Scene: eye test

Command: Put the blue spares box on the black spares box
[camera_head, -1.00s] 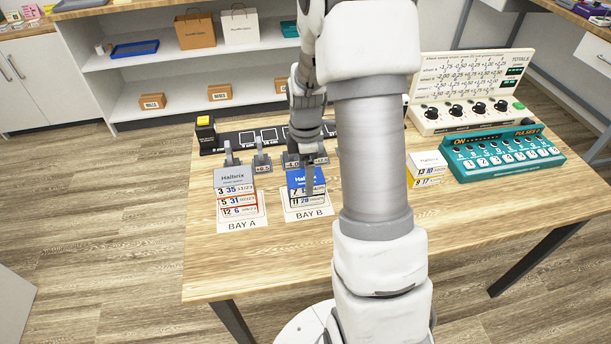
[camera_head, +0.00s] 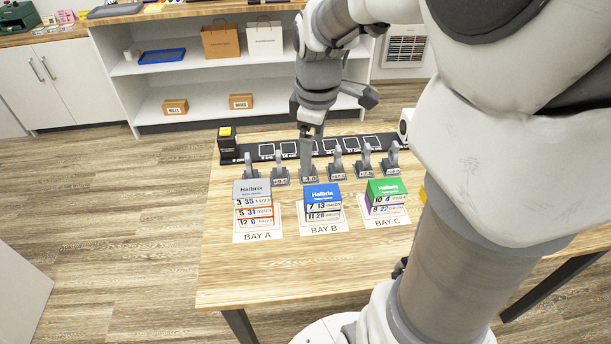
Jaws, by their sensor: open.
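The blue-topped box (camera_head: 321,194) marked Halbrix is the top of a stack on the BAY B card, with number labels on its front. Under it is another box (camera_head: 323,215) with a label row reading 11 28; its dark edging may be black, but I cannot tell surely. My gripper (camera_head: 311,129) is open, behind and above this stack in the picture, apart from the boxes, near the grey upright pieces. Its fingers are small and partly seen edge-on. I see nothing between them.
A grey-topped stack (camera_head: 253,205) stands on BAY A and a green-topped stack (camera_head: 386,195) on BAY C. A row of grey uprights (camera_head: 336,168) and a black strip (camera_head: 350,147) lie behind. The table front (camera_head: 290,280) is clear. My arm hides the table's right side.

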